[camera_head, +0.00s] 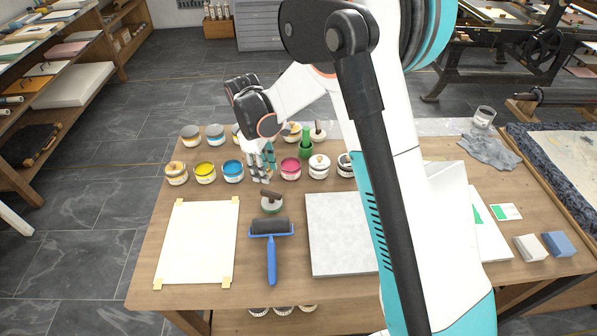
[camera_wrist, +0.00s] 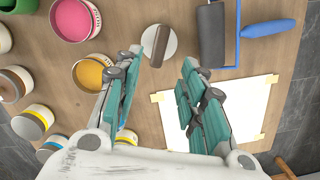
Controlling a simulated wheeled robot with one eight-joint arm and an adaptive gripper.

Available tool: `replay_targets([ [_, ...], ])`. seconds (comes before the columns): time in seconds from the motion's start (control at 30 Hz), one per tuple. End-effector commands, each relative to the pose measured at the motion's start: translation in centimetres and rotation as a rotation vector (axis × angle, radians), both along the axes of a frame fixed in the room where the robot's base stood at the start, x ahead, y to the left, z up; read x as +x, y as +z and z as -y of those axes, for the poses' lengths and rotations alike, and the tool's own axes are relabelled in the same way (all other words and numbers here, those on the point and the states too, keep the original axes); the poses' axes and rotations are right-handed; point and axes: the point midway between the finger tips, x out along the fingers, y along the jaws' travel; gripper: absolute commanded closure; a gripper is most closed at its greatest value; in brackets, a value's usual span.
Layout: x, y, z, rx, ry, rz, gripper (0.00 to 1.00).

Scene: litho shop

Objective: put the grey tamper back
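My gripper (camera_head: 263,168) hangs over the row of ink cans, behind the tamper. In the wrist view my gripper (camera_wrist: 162,62) is open, with nothing between the fingers. Another brown-handled piece (camera_head: 318,131) stands in the back row, partly behind my arm.
Ink cans, including a yellow one (camera_head: 205,172) and a pink one (camera_head: 290,169), stand close around my gripper. The roller (camera_head: 271,250), a taped paper sheet (camera_head: 198,243) and a grey slab (camera_head: 335,235) lie in front. A green container (camera_head: 306,150) stands behind the cans.

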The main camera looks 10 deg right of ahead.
Motion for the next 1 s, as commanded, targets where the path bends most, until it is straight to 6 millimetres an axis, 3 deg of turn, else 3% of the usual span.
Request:
replay_targets([
  [0.17, -0.5, 1.8, 0.7, 0.007, -0.034, 0.025, 0.63],
  [0.37, -2.8, 7.3, 3.1, 0.036, -0.152, 0.115, 0.63],
  [0.7, -8.8, 15.1, 7.1, 0.109, -0.383, 0.286, 0.63],
  [1.0, -15.3, 19.1, 10.1, 0.186, -0.585, 0.431, 0.63],
])
